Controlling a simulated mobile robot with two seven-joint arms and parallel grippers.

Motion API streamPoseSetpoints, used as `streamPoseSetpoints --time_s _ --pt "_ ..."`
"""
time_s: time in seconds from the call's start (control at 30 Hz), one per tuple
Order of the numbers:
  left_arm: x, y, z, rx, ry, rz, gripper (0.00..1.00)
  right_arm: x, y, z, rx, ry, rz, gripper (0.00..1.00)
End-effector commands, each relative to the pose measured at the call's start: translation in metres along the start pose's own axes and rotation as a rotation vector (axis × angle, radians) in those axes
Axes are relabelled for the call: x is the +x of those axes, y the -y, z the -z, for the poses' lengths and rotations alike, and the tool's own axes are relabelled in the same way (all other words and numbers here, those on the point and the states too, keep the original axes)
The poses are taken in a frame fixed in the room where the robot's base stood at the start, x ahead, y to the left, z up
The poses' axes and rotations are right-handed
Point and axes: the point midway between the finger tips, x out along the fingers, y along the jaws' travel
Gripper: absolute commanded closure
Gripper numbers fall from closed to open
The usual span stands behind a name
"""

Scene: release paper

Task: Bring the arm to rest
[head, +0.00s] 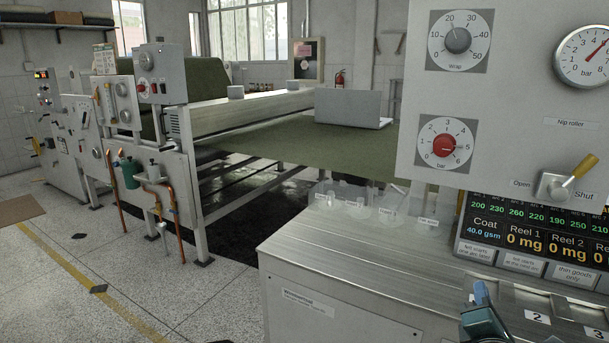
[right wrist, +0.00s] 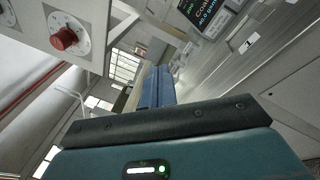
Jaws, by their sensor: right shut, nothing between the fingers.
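My right gripper (head: 480,292) shows at the bottom right of the head view, over the front of the metal counter (head: 345,255). Only its blue fingers and part of its teal body show there. In the right wrist view its two blue fingers (right wrist: 158,86) are together with nothing between them. My left gripper is in neither view.
A grey control panel (head: 515,100) with a red-knobbed dial (head: 443,145) and a yellow-handled valve (head: 570,182) stands above the counter. A display (head: 535,235) sits below it. Labelled clear beakers (head: 388,207) stand at the counter's back edge. Open floor (head: 120,275) lies left.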

Motion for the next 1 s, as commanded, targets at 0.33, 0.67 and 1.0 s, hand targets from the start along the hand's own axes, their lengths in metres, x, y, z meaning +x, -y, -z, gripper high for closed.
streamPoseSetpoints --time_s 0.33,0.67,1.0 --pt "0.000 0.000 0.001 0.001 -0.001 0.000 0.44 -0.143 0.152 0.122 0.822 -0.455 0.558 1.00" --pt "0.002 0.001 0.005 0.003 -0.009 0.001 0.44 -0.271 0.209 0.150 1.453 -0.423 1.061 1.00" --pt "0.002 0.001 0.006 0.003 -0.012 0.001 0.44 -0.286 0.158 0.202 1.770 -0.316 1.087 1.00"
